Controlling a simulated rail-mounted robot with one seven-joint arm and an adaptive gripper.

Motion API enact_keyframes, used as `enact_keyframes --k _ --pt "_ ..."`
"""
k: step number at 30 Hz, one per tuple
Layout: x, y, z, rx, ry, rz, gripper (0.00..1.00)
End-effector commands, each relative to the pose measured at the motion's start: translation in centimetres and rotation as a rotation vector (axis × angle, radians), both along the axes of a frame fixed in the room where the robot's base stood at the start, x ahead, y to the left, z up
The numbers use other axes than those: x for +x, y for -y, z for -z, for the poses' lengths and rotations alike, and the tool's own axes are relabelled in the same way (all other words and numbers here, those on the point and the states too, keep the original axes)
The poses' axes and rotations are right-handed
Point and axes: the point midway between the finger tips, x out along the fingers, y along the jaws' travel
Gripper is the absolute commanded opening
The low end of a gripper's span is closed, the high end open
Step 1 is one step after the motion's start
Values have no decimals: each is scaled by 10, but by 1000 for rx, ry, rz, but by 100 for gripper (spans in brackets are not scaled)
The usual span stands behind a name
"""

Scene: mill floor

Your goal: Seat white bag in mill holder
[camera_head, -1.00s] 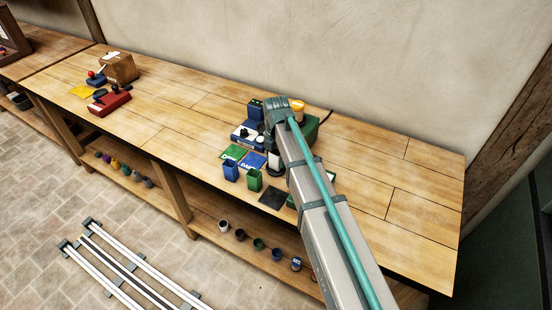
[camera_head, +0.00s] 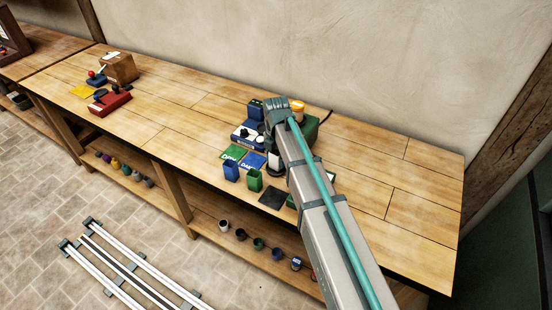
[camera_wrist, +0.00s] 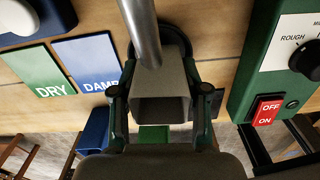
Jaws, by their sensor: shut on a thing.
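The white bag (camera_wrist: 174,82), pale grey in this light, is an open-topped box shape between the two fingers of my gripper (camera_wrist: 162,95) in the wrist view. My gripper is shut on it. A metal tube (camera_wrist: 143,30) stands just above the bag in the picture and overlaps its upper edge. A dark curved piece (camera_wrist: 186,45) arcs around the bag's far side; I cannot tell whether it is the holder or touches the bag. The green mill (camera_wrist: 250,75) is at the right, with a red OFF/ON switch. In the head view my arm covers much of the mill.
A green DRY card (camera_head: 236,153) and a blue DAMP card (camera_head: 252,162) lie left of the gripper. A blue bin (camera_head: 231,171) and a green bin (camera_head: 254,181) stand by the bench's front edge. A dark square (camera_head: 273,198) lies nearby. The bench's right end is clear.

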Motion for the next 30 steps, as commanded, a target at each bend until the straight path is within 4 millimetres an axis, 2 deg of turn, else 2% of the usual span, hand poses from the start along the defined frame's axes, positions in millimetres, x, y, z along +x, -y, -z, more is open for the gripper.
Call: enact_keyframes --k 28,29,30 --pt "0 0 13 0 0 0 8" --pt "0 0 13 0 0 0 50" --pt "0 0 13 0 0 0 56"
